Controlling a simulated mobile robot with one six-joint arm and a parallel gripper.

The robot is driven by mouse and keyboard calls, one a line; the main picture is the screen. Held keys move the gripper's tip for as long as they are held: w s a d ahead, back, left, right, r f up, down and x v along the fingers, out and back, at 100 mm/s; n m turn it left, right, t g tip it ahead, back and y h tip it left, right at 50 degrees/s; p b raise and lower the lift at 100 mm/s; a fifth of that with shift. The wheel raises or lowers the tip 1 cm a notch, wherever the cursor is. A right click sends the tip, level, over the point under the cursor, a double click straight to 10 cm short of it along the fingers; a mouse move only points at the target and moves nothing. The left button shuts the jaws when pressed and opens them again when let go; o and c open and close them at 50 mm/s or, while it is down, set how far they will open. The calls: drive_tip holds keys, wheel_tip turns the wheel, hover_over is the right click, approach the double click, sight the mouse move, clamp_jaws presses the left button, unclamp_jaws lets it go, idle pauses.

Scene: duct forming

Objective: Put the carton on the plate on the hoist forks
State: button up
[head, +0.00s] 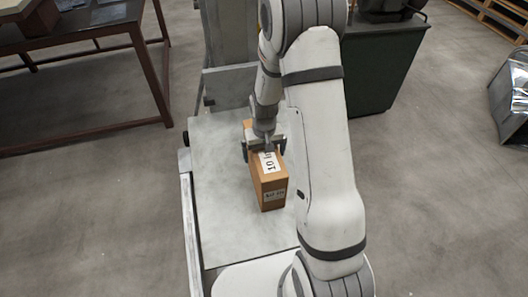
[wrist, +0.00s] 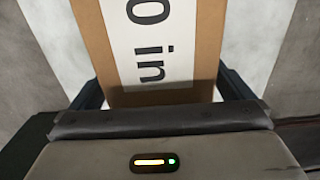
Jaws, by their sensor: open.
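The carton (head: 272,188) is a brown box with white printed labels. It appears to stand upright on the pale grey plate (head: 222,170), right of the plate's middle. My gripper (head: 264,148) is at the carton's far end, above the plate. In the wrist view, the carton (wrist: 200,45) lies between the two fingers of my gripper (wrist: 162,92), one on each side. The jaws are open; whether a finger touches the carton I cannot tell. The forks under the plate are hidden.
The grey hoist mast (head: 230,85) rises behind the plate. A dark red-brown table frame (head: 147,80) stands at the left, and a dark green cabinet (head: 375,75) at the back right. A shiny metal piece (head: 515,95) is at the far right. The plate's left part is bare.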

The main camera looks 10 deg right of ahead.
drive_tip(key=shift+r, duration=0.1)
wheel_tip(320, 180, up, 12)
drive_tip(key=shift+f, duration=0.15)
drive_tip(key=s+r+t, duration=0.1)
drive_tip(key=s+r, duration=0.6)
drive_tip(key=s, duration=0.3)
drive_tip(key=s+r+t, duration=0.1)
drive_tip(key=s+r, duration=0.6)
drive_tip(key=s, duration=0.3)
drive_tip(key=shift+t, duration=0.3)
